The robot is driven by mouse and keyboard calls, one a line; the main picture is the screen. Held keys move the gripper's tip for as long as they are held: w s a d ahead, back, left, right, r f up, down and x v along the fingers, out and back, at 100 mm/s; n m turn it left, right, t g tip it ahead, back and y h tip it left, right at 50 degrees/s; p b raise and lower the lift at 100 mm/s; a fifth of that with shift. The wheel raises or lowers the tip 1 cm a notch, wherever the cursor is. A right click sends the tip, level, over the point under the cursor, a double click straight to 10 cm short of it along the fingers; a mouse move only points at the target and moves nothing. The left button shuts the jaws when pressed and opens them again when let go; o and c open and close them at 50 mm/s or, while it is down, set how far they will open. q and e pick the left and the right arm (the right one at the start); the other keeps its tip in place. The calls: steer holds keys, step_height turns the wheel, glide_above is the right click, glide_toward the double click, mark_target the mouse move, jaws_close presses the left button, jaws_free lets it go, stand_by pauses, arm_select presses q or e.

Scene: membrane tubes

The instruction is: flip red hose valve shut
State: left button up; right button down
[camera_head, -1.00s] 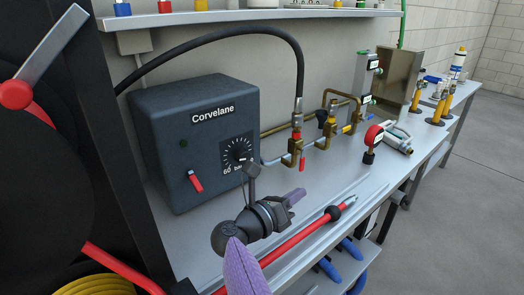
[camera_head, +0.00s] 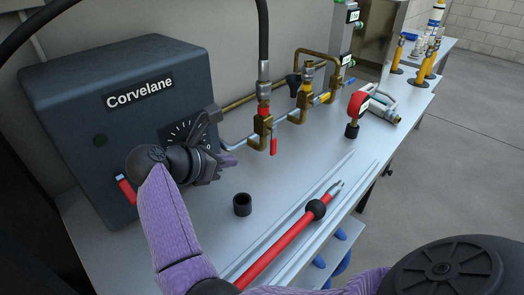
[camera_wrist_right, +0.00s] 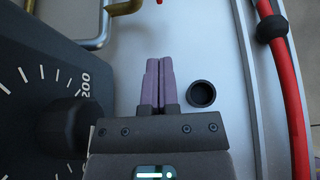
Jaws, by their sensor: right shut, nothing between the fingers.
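The brass valve (camera_head: 263,127) with a red band stands on the bench under the black hose (camera_head: 263,45). Its red lever (camera_head: 273,145) hangs down along its right side. My right gripper (camera_head: 230,161) is in front of the dark box, left of the valve. Its purple fingertips are apart from the red lever. In the right wrist view the gripper's fingers (camera_wrist_right: 158,70) are pressed together with nothing between them. My left gripper is not in view.
The Corvelane box (camera_head: 100,120) with a dial stands left. A small black cup (camera_head: 242,204) sits below the fingertips. A red rod (camera_head: 285,248) with a black ball lies along the bench front.

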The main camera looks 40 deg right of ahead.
mark_target(274, 141)
steer(key=b+x, duration=0.1)
steer(key=x, duration=0.6)
steer(key=shift+d+f+b, duration=0.25)
steer(key=shift+b, duration=0.1)
steer(key=d, duration=0.2)
steer(key=shift+w+d, duration=0.15)
steer(key=shift+d, duration=0.85)
steer(key=shift+r, duration=0.1)
